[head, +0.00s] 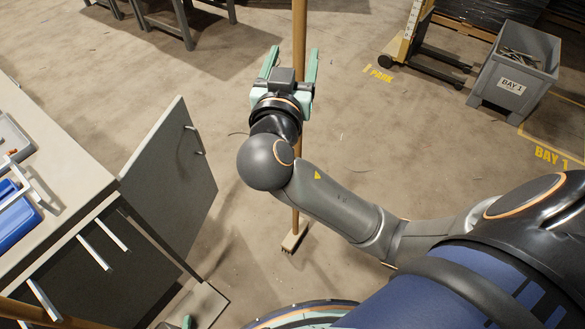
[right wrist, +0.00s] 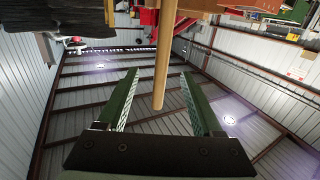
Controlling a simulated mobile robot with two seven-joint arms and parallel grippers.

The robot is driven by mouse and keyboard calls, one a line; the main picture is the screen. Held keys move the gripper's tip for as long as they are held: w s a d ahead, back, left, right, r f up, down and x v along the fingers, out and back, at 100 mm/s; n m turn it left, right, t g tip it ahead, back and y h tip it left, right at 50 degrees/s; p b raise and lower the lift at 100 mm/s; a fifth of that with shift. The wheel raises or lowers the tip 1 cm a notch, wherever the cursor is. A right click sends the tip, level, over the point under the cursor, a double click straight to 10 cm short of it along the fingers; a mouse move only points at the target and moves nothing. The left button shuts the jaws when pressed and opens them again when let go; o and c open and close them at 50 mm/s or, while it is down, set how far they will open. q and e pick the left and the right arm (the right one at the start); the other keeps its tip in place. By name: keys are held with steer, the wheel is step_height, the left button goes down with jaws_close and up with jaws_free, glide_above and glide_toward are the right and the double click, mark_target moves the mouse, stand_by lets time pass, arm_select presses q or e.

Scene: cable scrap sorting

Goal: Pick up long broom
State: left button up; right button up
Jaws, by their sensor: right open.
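The long broom stands upright in the head view, its wooden handle (head: 299,30) running from the top edge down behind my right arm. Its small broom head (head: 295,238) shows near the floor. My right gripper (head: 293,56) is open, with the handle seen between and beyond its green fingers. In the right wrist view the handle (right wrist: 161,70) also lies between the two open fingers (right wrist: 160,95), apart from both, and its end shows. A small teal piece at the bottom left edge of the head view may be part of my left gripper; its state is unclear.
A workbench (head: 60,140) with an open grey door (head: 172,170) and blue trays (head: 15,215) stands at the left. A wooden pole (head: 50,315) crosses the bottom left corner. A grey BAY 1 bin (head: 490,90) and a pallet truck (head: 410,40) stand at the upper right. Floor between is clear.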

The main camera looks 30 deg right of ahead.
mark_target(299, 22)
steer(key=x, duration=0.5)
steer(key=p+x, duration=0.1)
steer(key=x, duration=0.1)
steer(key=shift+d+r, duration=0.15)
steer(key=shift+r, duration=0.2)
steer(key=shift+w+a+p+x, duration=0.15)
steer(key=shift+p+x, duration=0.2)
steer(key=shift+x, duration=1)
steer(key=shift+w+a+p+x, duration=0.1)
steer(key=shift+p+x, duration=0.25)
steer(key=shift+x, duration=1.05)
steer(key=shift+s, duration=0.1)
jaws_close()
steer(key=shift+r, duration=0.15)
